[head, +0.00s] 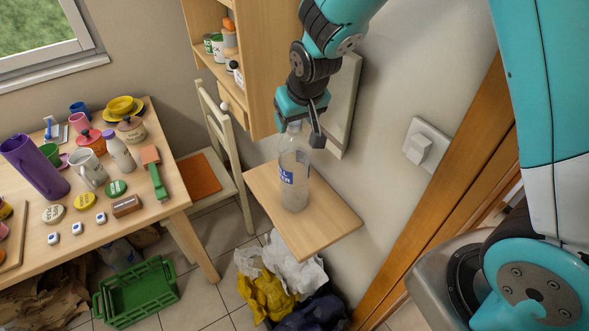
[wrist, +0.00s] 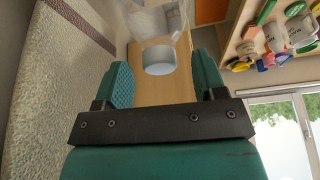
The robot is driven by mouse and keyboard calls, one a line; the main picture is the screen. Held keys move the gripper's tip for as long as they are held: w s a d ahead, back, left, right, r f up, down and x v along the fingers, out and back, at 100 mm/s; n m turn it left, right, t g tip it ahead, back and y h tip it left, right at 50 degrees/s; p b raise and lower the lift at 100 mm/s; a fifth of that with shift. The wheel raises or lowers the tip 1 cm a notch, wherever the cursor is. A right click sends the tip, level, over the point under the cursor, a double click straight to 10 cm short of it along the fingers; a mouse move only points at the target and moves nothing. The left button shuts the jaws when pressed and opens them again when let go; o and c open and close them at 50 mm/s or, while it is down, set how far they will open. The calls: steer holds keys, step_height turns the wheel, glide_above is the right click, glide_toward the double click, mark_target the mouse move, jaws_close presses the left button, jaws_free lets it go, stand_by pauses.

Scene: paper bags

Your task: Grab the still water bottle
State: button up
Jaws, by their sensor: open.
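The still water bottle (head: 294,172) is clear plastic with a blue and white label. It stands upright on a small wooden wall shelf (head: 322,222). In the wrist view the bottle (wrist: 160,22) shows its pale cap (wrist: 159,60) between the two teal fingers. My gripper (head: 301,122) is at the bottle's top, with its fingers on either side of the cap. The gripper is open, and gaps show between the cap and both fingers. The bottle's neck is partly hidden by the gripper in the head view.
A chair (head: 220,160) and a cupboard (head: 262,85) stand behind the shelf. A green crate (head: 136,292) and paper bags lie on the floor. The wall is close beside the shelf.

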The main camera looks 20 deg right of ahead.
steer(key=shift+x, duration=1.2)
jaws_close()
steer(key=shift+r, duration=0.1)
